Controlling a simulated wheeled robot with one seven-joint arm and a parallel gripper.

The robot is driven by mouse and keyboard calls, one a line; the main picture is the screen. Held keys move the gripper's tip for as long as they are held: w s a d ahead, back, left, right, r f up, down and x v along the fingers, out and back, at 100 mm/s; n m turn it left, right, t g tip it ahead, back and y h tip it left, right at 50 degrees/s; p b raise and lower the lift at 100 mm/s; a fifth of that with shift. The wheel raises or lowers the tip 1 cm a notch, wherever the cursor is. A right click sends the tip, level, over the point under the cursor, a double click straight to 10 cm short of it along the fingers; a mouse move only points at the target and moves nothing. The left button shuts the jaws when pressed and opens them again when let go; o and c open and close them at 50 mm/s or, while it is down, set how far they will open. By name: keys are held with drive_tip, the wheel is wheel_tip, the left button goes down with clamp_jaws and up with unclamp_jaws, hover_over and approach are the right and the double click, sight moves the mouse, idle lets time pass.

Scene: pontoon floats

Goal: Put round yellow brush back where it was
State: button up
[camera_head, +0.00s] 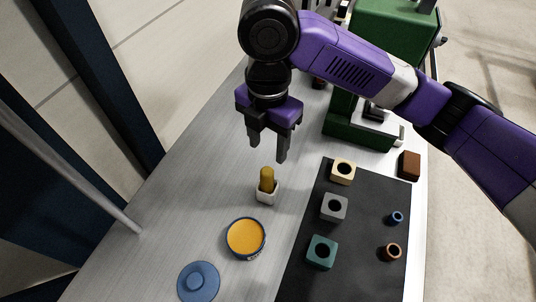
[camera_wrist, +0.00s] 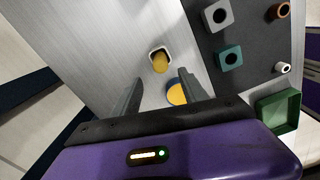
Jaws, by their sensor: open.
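The round yellow brush (camera_head: 266,180) stands in a small white square holder (camera_head: 266,196) on the grey table, leaning slightly. It also shows in the wrist view (camera_wrist: 160,63), with its top toward the camera. My gripper (camera_head: 267,153) is open and empty, above and behind the brush in the head view. In the wrist view the fingers (camera_wrist: 157,88) are spread apart, and the brush is beyond their tips, not touching them. The lower end of the brush is hidden inside the holder.
A round tin with an orange-yellow top (camera_head: 246,237) and a blue lid (camera_head: 198,281) lie nearby. A black mat (camera_head: 345,275) holds several square blocks and small rings. A green machine (camera_head: 360,128) and a brown block (camera_head: 409,165) stand right. The table left of the holder is clear.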

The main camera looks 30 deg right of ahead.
drive_tip(key=shift+r, duration=0.45)
